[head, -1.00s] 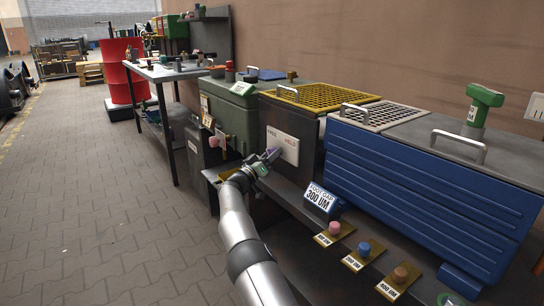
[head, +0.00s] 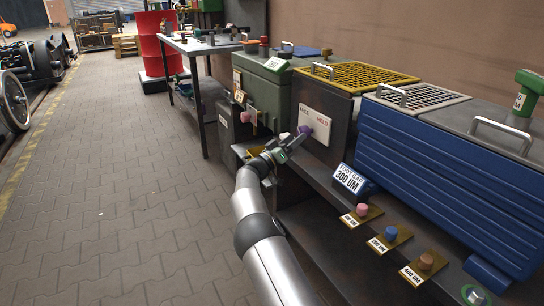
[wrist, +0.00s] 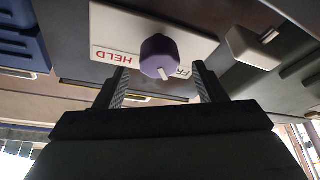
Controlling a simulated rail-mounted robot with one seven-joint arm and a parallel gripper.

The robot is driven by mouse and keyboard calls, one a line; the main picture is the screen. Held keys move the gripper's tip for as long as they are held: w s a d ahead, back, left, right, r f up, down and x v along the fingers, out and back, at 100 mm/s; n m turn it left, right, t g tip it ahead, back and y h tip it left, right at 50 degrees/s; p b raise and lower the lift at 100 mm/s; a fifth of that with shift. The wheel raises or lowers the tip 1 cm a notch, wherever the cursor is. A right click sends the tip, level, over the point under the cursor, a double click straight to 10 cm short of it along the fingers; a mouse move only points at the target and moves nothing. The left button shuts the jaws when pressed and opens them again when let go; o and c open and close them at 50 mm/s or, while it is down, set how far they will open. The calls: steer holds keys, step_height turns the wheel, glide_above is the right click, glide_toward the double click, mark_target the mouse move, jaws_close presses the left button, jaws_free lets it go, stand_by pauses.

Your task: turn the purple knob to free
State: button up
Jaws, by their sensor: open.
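The purple knob (wrist: 158,55) sits on a white plate (wrist: 112,28) with red HELD at one end and FREE, partly hidden, at the other. In the wrist view the plate appears upside down, and a pale mark on the knob points down and slightly right, beside the visible FR letters. In the head view the knob (head: 305,130) is on the plate (head: 318,120) on a dark box's front. My gripper (wrist: 160,72) is open, one finger either side of the knob in the picture. In the head view my gripper (head: 292,142) is just short of the knob, apparently not touching it.
A pink knob (head: 246,117) on the green box (head: 262,92) is left of the plate. A blue ribbed box (head: 435,150) stands right. Below it are the POST GAP sign (head: 350,178) and several coloured knobs on plates, including a pink one (head: 362,209).

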steer(key=p+v, duration=0.2)
steer(key=v, duration=1)
steer(key=shift+s+a, duration=0.15)
steer(key=shift+a, duration=0.05)
steer(key=shift+f, duration=0.1)
